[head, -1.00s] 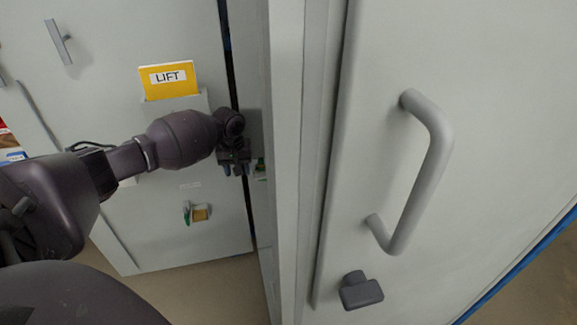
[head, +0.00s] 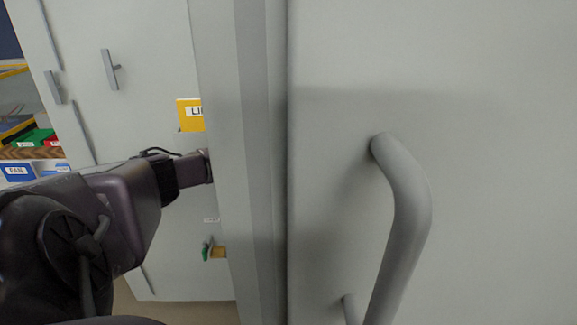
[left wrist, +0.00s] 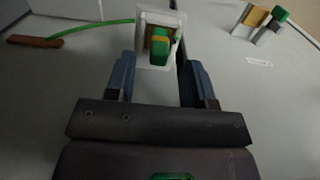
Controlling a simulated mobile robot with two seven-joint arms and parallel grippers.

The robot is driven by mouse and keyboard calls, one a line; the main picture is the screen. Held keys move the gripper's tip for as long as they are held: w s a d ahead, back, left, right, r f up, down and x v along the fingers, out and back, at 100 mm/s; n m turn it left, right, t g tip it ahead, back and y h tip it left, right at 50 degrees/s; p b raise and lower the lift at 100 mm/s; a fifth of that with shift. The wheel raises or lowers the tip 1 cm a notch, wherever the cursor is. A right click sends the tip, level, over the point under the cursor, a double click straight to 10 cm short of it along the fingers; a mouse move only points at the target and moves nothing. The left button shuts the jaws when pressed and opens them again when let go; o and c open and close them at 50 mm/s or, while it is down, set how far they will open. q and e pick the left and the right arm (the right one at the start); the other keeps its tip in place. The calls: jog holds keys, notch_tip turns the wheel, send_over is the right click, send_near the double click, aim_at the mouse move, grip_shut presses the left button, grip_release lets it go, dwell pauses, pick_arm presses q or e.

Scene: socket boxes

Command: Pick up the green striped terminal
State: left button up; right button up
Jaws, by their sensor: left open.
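In the left wrist view, a green terminal (left wrist: 160,55) with a yellow stripe sits in a white socket box (left wrist: 153,15) on a grey panel. My left gripper (left wrist: 160,63) is open. Its two blue fingers point toward the box, one on each side of the terminal in the picture; I cannot tell whether they touch it. In the head view the left gripper's fingers and the terminal are hidden behind the grey cabinet edge. My right gripper is not in view.
A green wire (left wrist: 95,27) runs left from the box to a brown piece (left wrist: 35,41). Another green part with a tan block (head: 218,252) is on the left door, below a yellow LIFT card (head: 188,114). A large handle (head: 405,210) protrudes on the right door.

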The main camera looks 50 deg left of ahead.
pick_arm(q)
notch_tip(320, 180, down, 4)
jog(key=shift+w+f+b, duration=0.15)
jog(key=shift+b, duration=0.45)
jog(key=shift+r, duration=0.25)
grip_shut()
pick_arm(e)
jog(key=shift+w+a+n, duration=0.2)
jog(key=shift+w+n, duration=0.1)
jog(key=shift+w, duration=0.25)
